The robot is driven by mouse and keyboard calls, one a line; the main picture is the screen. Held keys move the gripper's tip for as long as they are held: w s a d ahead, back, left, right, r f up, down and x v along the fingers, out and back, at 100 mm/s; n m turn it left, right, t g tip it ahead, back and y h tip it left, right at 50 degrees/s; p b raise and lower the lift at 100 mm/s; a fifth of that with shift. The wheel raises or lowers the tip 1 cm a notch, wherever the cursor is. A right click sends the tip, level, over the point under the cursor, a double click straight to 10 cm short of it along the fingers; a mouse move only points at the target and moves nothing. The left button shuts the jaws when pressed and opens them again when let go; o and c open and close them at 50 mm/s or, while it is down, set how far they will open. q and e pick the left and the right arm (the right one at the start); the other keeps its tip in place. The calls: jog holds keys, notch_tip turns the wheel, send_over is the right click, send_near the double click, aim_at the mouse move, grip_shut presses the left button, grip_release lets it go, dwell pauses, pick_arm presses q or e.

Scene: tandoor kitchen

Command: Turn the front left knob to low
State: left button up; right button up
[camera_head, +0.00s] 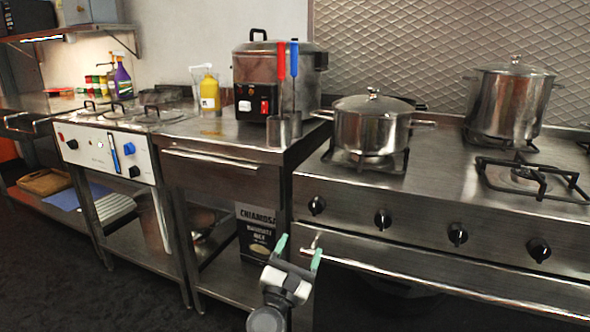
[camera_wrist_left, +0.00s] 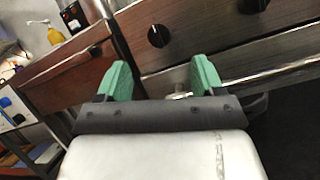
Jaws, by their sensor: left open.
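The stove front (camera_head: 420,215) carries a row of black knobs. The leftmost knob (camera_head: 317,205) is round with a pale mark and also shows in the left wrist view (camera_wrist_left: 158,36), above and between the fingertips. The second knob (camera_head: 382,219) is to its right; part of a knob (camera_wrist_left: 252,5) shows at the top of the left wrist view. My left gripper (camera_head: 298,250) is open and empty, with green fingertips, below the leftmost knob and apart from it, near the left end of the stove's front rail. My right gripper is not in view.
A steel rail (camera_head: 440,284) runs along the stove front below the knobs. A lidded pot (camera_head: 365,135) and a tall pot (camera_head: 512,100) stand on burners. A steel cabinet (camera_head: 215,175) adjoins at left, with a dark box (camera_head: 256,228) on its lower shelf.

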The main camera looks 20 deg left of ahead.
aim_at(314, 212)
pick_arm(q)
jog(key=shift+n, duration=0.6)
jog(key=x, duration=0.4)
jog(key=f+x, duration=0.1)
jog(key=x, duration=0.1)
jog(key=shift+w+a+r, duration=0.1)
jog(key=shift+w+a, duration=0.15)
jog(key=shift+a, duration=0.1)
jog(key=x, duration=0.4)
jog(key=shift+f, duration=0.25)
jog(key=shift+w+r, duration=0.25)
jog(key=shift+w, duration=0.35)
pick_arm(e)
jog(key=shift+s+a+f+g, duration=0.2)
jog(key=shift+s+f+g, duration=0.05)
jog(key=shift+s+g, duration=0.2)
pick_arm(q)
jog(key=c, duration=0.9)
